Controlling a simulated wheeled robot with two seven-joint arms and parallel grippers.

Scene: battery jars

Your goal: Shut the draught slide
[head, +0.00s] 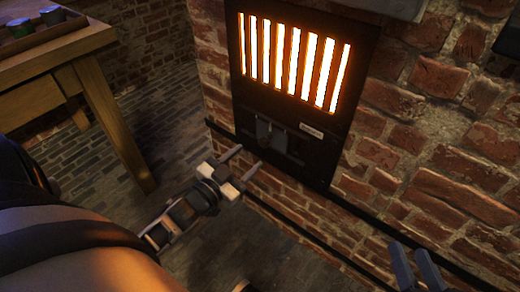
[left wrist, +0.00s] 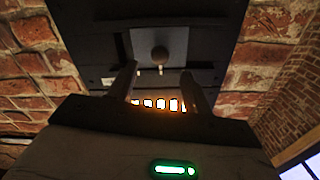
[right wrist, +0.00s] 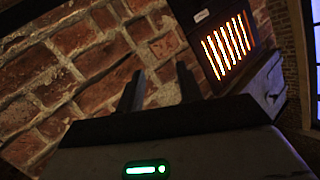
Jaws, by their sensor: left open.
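The draught slide (head: 263,132) is a small grey plate with a round knob, set in the black iron front below the glowing grate. A dark gap shows to its right in the head view. In the left wrist view the slide's plate and knob (left wrist: 160,53) appear beyond the fingers. My left gripper (head: 250,157) is open and empty, its fingers pointing at the slide from in front and slightly below, apparently apart from the knob. My right gripper (head: 410,249) is open and empty, low at the right before the brick wall.
The barred grate (head: 293,62) glows orange above the slide. A pale label (head: 311,130) sits right of it. A dark rail (head: 300,228) runs along the brick wall below. A wooden table (head: 60,60) with small jars stands at left.

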